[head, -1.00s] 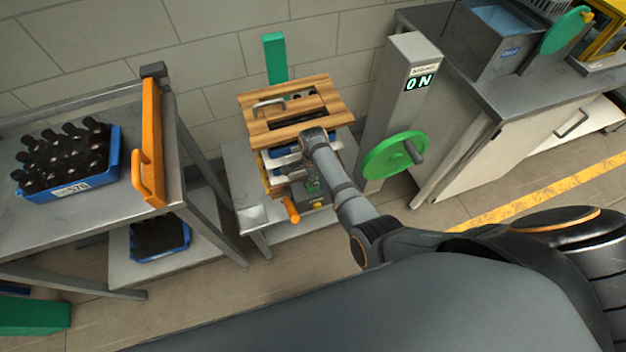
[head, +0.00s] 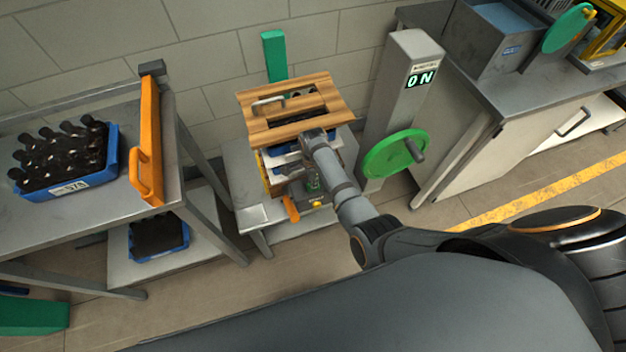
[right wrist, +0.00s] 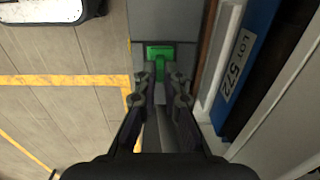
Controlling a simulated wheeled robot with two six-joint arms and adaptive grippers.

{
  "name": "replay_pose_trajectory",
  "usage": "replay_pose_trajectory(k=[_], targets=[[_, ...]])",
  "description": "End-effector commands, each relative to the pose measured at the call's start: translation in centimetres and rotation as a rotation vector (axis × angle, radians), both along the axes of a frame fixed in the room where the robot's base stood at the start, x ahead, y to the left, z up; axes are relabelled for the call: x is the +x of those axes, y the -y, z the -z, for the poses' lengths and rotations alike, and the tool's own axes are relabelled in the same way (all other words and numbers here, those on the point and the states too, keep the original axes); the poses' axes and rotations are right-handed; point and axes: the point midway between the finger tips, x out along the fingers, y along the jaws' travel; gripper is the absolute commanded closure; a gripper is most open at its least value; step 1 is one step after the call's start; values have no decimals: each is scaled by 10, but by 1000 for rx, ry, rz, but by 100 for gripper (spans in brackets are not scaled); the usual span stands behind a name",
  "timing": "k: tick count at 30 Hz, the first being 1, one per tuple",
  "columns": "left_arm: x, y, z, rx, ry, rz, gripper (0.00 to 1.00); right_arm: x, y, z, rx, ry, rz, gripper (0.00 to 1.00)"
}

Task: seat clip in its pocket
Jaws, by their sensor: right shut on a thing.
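My right gripper (right wrist: 160,80) points down in the right wrist view, its two fingers closed in on a small green piece, apparently the clip (right wrist: 159,54). The clip lies at the fingertips over a grey surface. In the head view my right wrist is at the front of a wooden-topped stand, and the gripper (head: 312,168) is largely hidden by my arm. A little green shows below it. I cannot make out the pocket or whether the clip touches it. My left gripper is not in view.
The wooden top (head: 258,128) with a metal handle is close above my wrist. An orange lever (head: 291,209) is low on the stand. A grey post with a green handwheel (head: 384,156) stands right. A rack with a blue bottle crate (head: 115,160) stands left.

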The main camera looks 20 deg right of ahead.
Motion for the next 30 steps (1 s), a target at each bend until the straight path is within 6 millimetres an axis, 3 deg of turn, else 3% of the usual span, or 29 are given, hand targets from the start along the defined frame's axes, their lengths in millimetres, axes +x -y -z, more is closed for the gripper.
replay_pose_trajectory(k=[9,10,15,25,30], targets=[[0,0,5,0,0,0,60,0,0,7,0,1,0,100],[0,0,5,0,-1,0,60,0,0,6,0,1,0,89],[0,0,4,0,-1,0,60,0,0,6,0,1,0,66],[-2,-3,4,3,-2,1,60,0,0,2,0,1,0,65],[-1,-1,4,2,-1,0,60,1,0,-26,0,6,0,65]])
